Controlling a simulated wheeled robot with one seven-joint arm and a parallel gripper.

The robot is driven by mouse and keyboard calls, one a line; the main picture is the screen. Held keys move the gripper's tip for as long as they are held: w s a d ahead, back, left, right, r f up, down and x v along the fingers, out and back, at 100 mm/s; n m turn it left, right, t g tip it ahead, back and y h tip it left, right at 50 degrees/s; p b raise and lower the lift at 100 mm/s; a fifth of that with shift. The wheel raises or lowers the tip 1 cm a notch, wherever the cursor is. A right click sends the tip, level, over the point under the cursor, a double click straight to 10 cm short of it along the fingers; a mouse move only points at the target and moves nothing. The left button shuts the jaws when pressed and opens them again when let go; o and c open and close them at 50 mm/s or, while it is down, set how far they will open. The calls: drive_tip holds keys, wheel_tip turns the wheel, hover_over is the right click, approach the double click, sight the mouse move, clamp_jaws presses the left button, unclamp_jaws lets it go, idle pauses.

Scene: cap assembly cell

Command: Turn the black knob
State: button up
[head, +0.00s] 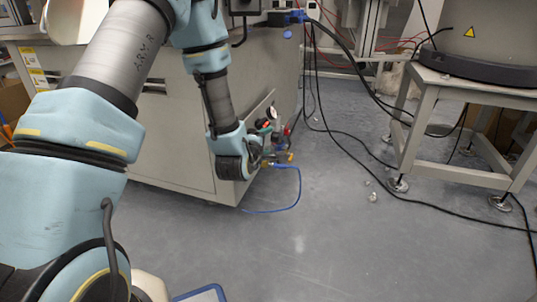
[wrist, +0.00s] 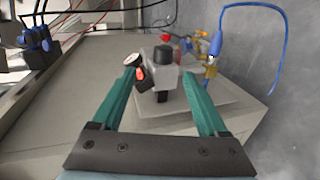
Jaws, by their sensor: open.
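The black knob (wrist: 162,54) sits on top of a grey regulator body (wrist: 166,76) in the wrist view. Nothing is held; I cannot tell whether the fingertips reach as far as the knob. In the head view, my wrist hides most of my gripper and the knob, and the gauge (head: 271,112) shows beside it.
Brass fittings (wrist: 210,68) and a blue hose (wrist: 282,50) are right of the regulator. It is mounted on a plate on the side of a large beige cabinet (head: 170,150). A metal stand (head: 432,130) and black cables are at the right. The grey floor (head: 310,240) in front is mostly clear.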

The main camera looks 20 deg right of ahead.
sight(275, 139)
drive_tip(key=b+x, duration=0.1)
drive_tip(key=x, duration=0.2)
drive_tip(key=b+x, duration=0.1)
drive_tip(key=x, duration=0.3)
drive_tip(key=b+x, duration=0.1)
drive_tip(key=x, duration=0.3)
drive_tip(key=shift+s+d+f+b, duration=0.15)
drive_tip(key=shift+f+b, duration=0.2)
drive_tip(key=shift+f, duration=0.05)
clamp_jaws()
